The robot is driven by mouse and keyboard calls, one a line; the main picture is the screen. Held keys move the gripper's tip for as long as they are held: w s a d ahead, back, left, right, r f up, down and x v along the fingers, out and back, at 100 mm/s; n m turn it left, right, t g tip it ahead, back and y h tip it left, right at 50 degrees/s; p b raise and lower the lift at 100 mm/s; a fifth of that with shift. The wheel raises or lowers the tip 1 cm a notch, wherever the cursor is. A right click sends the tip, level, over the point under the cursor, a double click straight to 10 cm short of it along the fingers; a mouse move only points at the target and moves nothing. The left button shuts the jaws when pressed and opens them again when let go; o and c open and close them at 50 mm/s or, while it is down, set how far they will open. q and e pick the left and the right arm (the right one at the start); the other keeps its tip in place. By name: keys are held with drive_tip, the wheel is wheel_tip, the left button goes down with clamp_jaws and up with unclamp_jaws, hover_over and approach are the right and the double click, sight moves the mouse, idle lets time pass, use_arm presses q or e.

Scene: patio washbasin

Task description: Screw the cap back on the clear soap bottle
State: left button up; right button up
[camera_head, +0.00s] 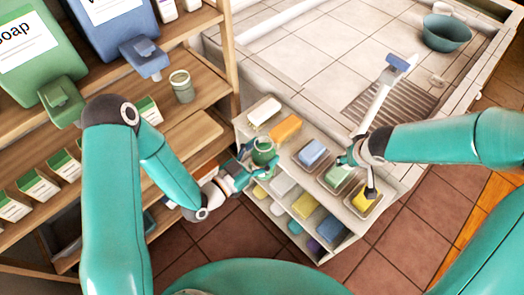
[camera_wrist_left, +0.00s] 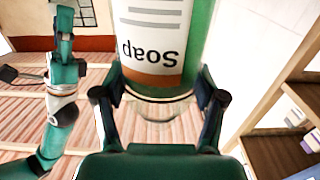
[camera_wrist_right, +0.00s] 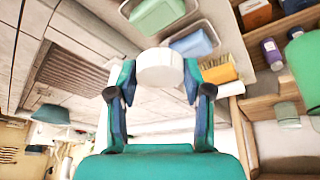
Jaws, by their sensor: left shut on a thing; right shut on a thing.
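My left gripper (camera_head: 245,172) is shut on the soap bottle (camera_head: 263,150), which shows small and green in the head view. In the left wrist view the bottle (camera_wrist_left: 155,40) is large, with a white label reading "Soap" upside down, a brown band and a clear end between the fingers. Its top is out of that view. My right gripper (camera_head: 350,157) is shut on a white round cap (camera_wrist_right: 160,68), seen between its fingertips in the right wrist view. In the head view the two grippers are apart, with the right one to the right of the bottle.
A small rack (camera_head: 340,212) holds several coloured bars in trays just below the grippers. Wooden shelves (camera_head: 205,80) with large soap containers (camera_head: 35,60) and a jar (camera_head: 181,88) stand at left. The tiled basin (camera_head: 300,60) lies behind, with a teal bowl (camera_head: 446,33).

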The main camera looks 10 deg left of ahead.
drive_tip(key=shift+s+d+r+n+y, duration=0.15)
drive_tip(key=shift+d+n+y, duration=0.2)
drive_tip(key=shift+n, duration=0.45)
drive_tip(key=shift+a+r+n, duration=0.1)
drive_tip(key=shift+r+n, duration=0.05)
drive_tip(key=shift+n, duration=0.25)
drive_tip(key=shift+a+r+n+y, duration=0.35)
drive_tip(key=shift+r+n+y, duration=0.1)
drive_tip(key=shift+n, duration=0.15)
drive_tip(key=a+r+n, duration=0.2)
drive_tip(key=a+r, duration=0.2)
drive_tip(key=a, duration=0.3)
drive_tip(key=a+r+n+g+y, duration=0.1)
drive_tip(key=a+r+n, duration=0.1)
drive_tip(key=a+r, duration=0.3)
drive_tip(key=a+r+n+g+y, duration=0.1)
drive_tip(key=a+r, duration=0.4)
drive_tip(key=a, duration=0.6)
drive_tip(key=shift+s+a+n, duration=0.15)
drive_tip(key=shift+s+n, duration=0.05)
drive_tip(key=shift+n, duration=0.7)
drive_tip(key=shift+f, duration=1.95)
